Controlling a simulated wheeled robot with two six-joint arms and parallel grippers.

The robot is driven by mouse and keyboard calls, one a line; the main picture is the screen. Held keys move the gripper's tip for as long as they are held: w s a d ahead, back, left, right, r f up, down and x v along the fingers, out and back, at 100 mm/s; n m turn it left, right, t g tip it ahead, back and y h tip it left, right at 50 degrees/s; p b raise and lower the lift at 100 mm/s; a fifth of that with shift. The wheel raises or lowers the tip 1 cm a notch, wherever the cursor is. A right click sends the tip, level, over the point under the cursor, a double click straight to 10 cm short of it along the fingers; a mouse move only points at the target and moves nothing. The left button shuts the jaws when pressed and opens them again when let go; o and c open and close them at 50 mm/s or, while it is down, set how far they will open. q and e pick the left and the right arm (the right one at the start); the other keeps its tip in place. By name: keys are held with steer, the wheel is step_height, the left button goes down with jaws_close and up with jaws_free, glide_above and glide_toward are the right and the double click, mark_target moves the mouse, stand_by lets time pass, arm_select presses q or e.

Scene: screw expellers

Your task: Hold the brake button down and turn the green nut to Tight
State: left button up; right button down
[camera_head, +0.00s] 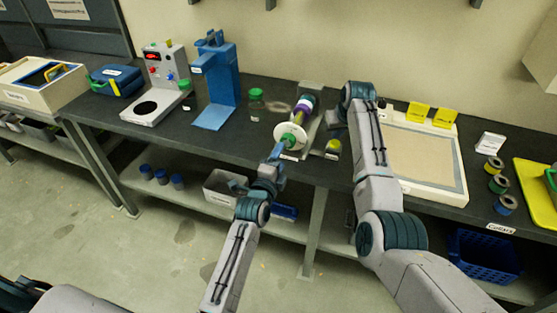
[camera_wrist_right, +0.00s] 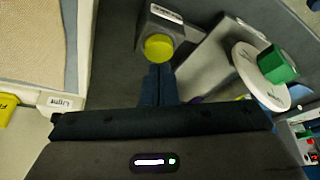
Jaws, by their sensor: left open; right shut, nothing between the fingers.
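The green nut (camera_wrist_right: 277,64) sits at the face of a white disc (camera_wrist_right: 247,68) in the right wrist view. The yellow-green brake button (camera_wrist_right: 158,47) tops a small labelled grey block (camera_head: 333,147). My right gripper (camera_wrist_right: 160,72) is shut and empty, its tips at the button's edge; contact is unclear.
A sand-coloured tray (camera_head: 457,190) with yellow boxes lies right of the expeller. A green-lidded jar (camera_head: 256,104) and a blue stand (camera_head: 216,82) stand to the left. Several dark spools (camera_head: 499,184) lie far right. Bare dark bench lies around the jar.

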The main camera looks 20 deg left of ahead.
mark_target(287, 144)
steer(key=shift+f, duration=1.1)
stand_by(0.4)
arm_select(q)
steer(key=shift+w, duration=0.15)
stand_by(0.4)
steer(key=shift+w+d, duration=0.1)
steer(key=shift+w, duration=2)
steer(key=shift+w, duration=1.6)
steer(key=shift+s, duration=0.15)
